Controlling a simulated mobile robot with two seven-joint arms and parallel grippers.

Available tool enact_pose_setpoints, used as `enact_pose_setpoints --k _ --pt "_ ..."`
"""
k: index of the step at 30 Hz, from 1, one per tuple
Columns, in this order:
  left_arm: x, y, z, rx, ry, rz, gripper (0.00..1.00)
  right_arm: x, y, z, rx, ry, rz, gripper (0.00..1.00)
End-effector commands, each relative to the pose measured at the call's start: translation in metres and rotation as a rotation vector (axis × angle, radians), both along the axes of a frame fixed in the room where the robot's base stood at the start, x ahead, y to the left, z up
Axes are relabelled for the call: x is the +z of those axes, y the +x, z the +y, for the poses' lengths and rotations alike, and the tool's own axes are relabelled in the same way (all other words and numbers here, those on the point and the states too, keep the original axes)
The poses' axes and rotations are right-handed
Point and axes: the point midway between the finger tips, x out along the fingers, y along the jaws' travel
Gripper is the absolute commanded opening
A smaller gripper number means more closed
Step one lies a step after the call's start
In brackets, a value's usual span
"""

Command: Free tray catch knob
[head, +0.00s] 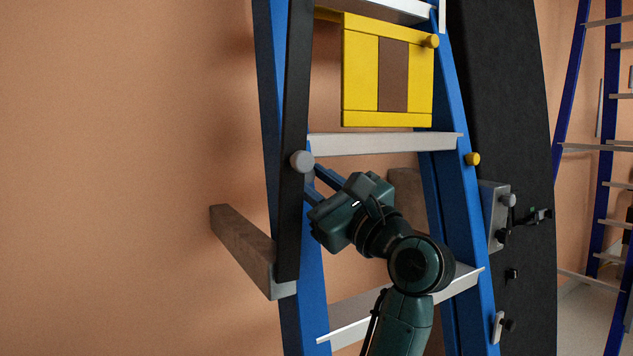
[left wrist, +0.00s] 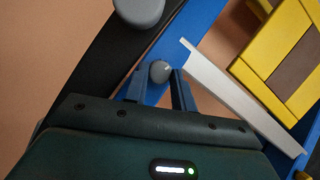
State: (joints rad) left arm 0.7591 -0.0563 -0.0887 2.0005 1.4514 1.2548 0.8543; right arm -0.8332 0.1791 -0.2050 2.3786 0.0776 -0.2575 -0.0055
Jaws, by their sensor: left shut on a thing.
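My left gripper (head: 311,179) reaches in behind the black rail of the ladder-like frame, below the upper shelf. In the left wrist view, its two blue fingers (left wrist: 160,82) are shut on a small grey round knob (left wrist: 160,71) in front of the blue upright. In the head view this held knob is hidden. A larger grey knob (head: 302,161) sits on the black rail just up and left of the fingers; it also shows at the top of the left wrist view (left wrist: 138,10). No label marks either knob as the tray catch. My right gripper is not in view.
A yellow panel with a brown middle (head: 360,75) stands above the upper grey shelf (head: 385,143). Yellow knobs (head: 473,159) sit on the right side. A brown bar (head: 243,240) juts out left. A lower shelf (head: 345,318) and blue uprights (head: 450,190) flank my arm.

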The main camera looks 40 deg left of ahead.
Motion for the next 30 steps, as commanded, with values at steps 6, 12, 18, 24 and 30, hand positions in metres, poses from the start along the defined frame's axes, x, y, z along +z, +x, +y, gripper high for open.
enact_pose_setpoints --k 6,12,18,24,30 --pt "-0.001 0.0 0.0 0.0 -0.001 0.0 0.26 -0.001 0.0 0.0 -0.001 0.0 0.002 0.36" --pt "-0.001 0.0 0.0 0.0 -0.001 -0.001 0.35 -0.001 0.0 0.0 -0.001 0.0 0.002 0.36" --pt "-0.002 0.0 -0.003 0.0 -0.002 -0.001 0.35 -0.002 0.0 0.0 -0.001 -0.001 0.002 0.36" --pt "-0.014 -0.002 -0.031 -0.005 -0.003 0.001 0.35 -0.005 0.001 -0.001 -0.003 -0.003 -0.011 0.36" --pt "-0.031 -0.007 -0.074 -0.004 -0.004 0.001 0.35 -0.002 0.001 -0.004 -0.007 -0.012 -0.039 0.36"
